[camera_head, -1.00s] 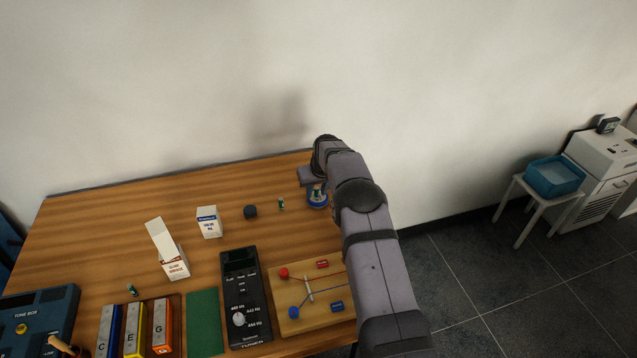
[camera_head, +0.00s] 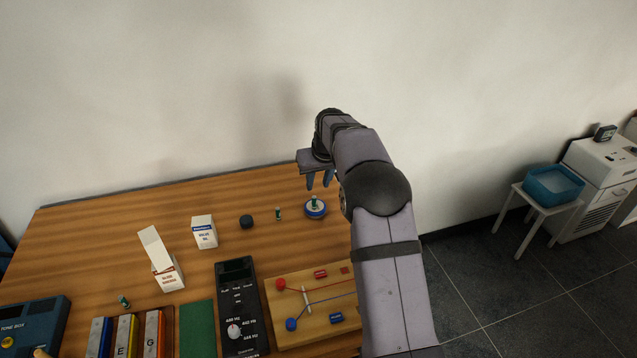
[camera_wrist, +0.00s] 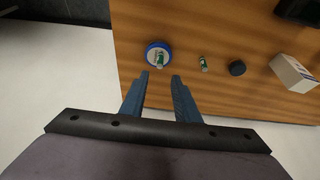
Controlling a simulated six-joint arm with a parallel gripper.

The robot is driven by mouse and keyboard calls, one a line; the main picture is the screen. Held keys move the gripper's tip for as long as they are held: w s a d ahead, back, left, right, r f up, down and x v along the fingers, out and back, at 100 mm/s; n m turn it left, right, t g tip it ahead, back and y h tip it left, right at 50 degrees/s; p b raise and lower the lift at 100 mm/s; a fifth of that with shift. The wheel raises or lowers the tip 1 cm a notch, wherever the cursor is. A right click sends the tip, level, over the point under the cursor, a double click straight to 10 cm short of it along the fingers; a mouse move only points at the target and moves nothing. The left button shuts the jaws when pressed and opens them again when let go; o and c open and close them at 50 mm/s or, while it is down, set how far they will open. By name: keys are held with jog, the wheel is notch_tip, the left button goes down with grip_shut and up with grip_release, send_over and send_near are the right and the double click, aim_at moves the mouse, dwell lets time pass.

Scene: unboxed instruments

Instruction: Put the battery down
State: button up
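A small green-and-white battery (camera_head: 315,203) sits on a round blue-rimmed dish (camera_head: 316,212) near the table's back right. In the wrist view, the battery (camera_wrist: 159,57) lies within the dish's outline (camera_wrist: 149,50). My gripper (camera_head: 318,186) is above the dish, apart from the battery. Its blue fingers (camera_wrist: 160,75) are spread with nothing between them. A second similar battery (camera_head: 278,213) stands on the wood left of the dish. A third (camera_head: 124,301) is near the front left.
A dark knob-like piece (camera_head: 246,221), a white box (camera_head: 204,232) and an open box (camera_head: 166,272) stand leftward. A black tuner (camera_head: 237,300) and a wooden circuit board (camera_head: 290,337) lie in front. The table's back left is clear.

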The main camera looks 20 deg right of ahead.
jog(key=shift+s+r, duration=0.1)
jog(key=shift+r, duration=0.05)
jog(key=s+a+f+g, duration=0.1)
jog(key=s+a, duration=0.1)
jog(key=s, duration=1.1)
jog(key=s+a+f+g, duration=0.2)
jog(key=s+a, duration=0.1)
jog(key=s, duration=1.1)
jog(key=s+a+f+g, duration=0.1)
jog(key=s+a, duration=0.1)
jog(key=s, duration=1.1)
jog(key=shift+s+a+f+g, duration=0.15)
jog(key=shift+a+f+g, duration=0.05)
jog(key=shift+f+g, duration=0.15)
jog(key=shift+r+p, duration=0.3)
jog(key=shift+p, duration=0.05)
jog(key=shift+c, duration=1.1)
